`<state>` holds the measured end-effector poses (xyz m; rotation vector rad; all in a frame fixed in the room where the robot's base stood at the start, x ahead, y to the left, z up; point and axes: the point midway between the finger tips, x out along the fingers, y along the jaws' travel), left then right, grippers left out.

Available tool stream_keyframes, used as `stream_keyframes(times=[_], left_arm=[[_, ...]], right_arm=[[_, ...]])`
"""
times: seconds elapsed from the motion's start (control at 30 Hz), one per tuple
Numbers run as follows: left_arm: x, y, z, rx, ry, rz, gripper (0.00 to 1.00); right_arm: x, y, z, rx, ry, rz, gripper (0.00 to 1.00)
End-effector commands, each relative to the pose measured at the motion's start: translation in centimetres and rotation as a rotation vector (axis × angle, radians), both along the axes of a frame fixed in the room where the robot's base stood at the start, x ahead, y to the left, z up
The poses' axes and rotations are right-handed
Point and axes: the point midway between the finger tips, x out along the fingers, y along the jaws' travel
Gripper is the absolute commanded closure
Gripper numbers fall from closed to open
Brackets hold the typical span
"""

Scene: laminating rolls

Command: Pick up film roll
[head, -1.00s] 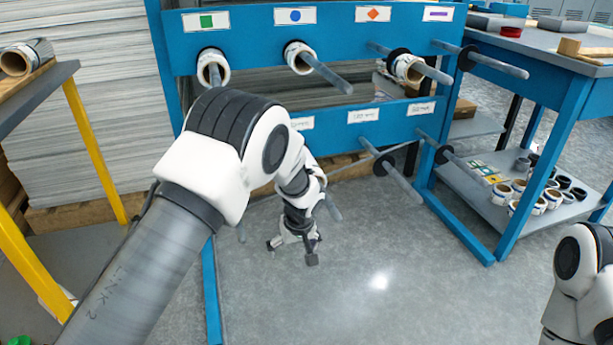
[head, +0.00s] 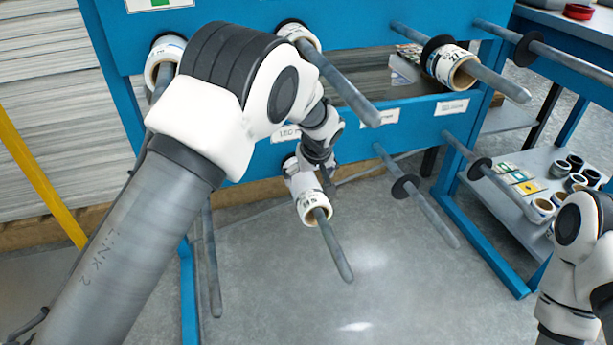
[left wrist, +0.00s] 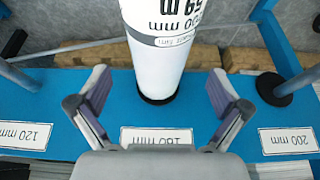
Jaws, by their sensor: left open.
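A white film roll (head: 315,214) with dark print sits on a lower peg of the blue rack (head: 225,180). In the left wrist view the film roll (left wrist: 165,55) hangs upright in the picture, in front of the "160 mm" label (left wrist: 156,137). My left gripper (left wrist: 159,92) is open, with one finger on each side of the roll and gaps between. In the head view my left gripper (head: 303,182) is at the roll, its fingers partly hidden. Of my right arm only links show at the lower right; its gripper is out of view.
Several rolls hang on the upper pegs, including one at the right (head: 452,66). Bare pegs with black discs (head: 405,187) stick out to the right of the roll. A blue table with a lower shelf (head: 510,205) stands at the right. The floor in front is clear.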

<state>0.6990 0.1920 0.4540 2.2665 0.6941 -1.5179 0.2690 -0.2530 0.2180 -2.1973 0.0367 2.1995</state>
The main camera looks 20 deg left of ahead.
Motion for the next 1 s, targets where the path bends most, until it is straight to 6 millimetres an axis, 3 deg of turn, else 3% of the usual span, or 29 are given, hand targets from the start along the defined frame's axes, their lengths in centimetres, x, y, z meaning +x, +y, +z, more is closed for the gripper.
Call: stream_keyframes(times=[0.03, 0.4, 0.67, 0.87, 0.9, 1.0], left_arm=[[0.2, 0.1, -1.2, -0.001, 0.003, 0.001, 0.00], [2.5, 1.5, -6.6, -0.001, 0.002, 0.000, 0.00], [2.7, 1.7, -6.6, -0.001, 0.001, 0.000, 0.00], [2.7, 1.7, -6.6, -0.001, 0.001, 0.000, 0.67], [2.7, 1.7, -6.6, 0.000, 0.001, -0.001, 0.75], [2.7, 1.7, -6.5, -0.001, -0.001, 0.000, 0.75]], right_arm=[[-0.1, 0.0, -0.8, 0.000, 0.001, -0.001, 0.60], [0.2, -0.1, -5.1, -0.001, -0.005, -0.010, 0.60], [0.2, -0.1, -4.9, -0.001, -0.007, -0.011, 0.60], [0.2, -0.1, -4.9, -0.001, -0.006, -0.011, 0.60], [0.2, -0.1, -4.9, -0.001, -0.006, -0.011, 0.60], [0.2, -0.1, -4.9, -0.001, -0.006, -0.011, 0.60]])
